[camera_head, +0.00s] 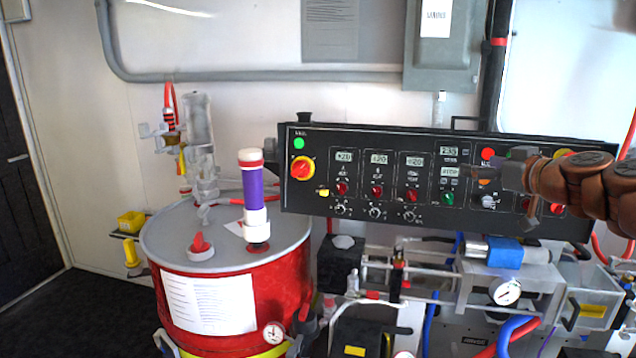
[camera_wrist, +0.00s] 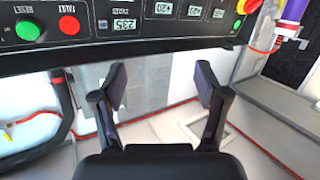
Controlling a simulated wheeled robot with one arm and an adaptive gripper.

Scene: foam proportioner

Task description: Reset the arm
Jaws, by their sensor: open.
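My arm, with copper-brown joints, reaches in from the right edge of the head view. My gripper (camera_head: 518,184) is in front of the right part of the black control panel (camera_head: 330,220) and covers some of its controls. In the wrist view, my gripper (camera_wrist: 160,85) has its two dark fingers spread apart with nothing between them. The panel (camera_wrist: 75,50) crosses the top of that view beyond the fingertips, with a green button (camera_wrist: 28,30), a red button (camera_wrist: 69,25) and displays. Whether the gripper touches the panel cannot be told.
A red drum (camera_head: 265,290) with a grey lid stands left, with a purple-and-white cylinder (camera_head: 250,195) upright on it. Pumps, hoses and a gauge (camera_head: 506,291) crowd the space below the panel. A grey electrical box (camera_head: 440,60) hangs above. Dark floor (camera_head: 85,310) is clear at far left.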

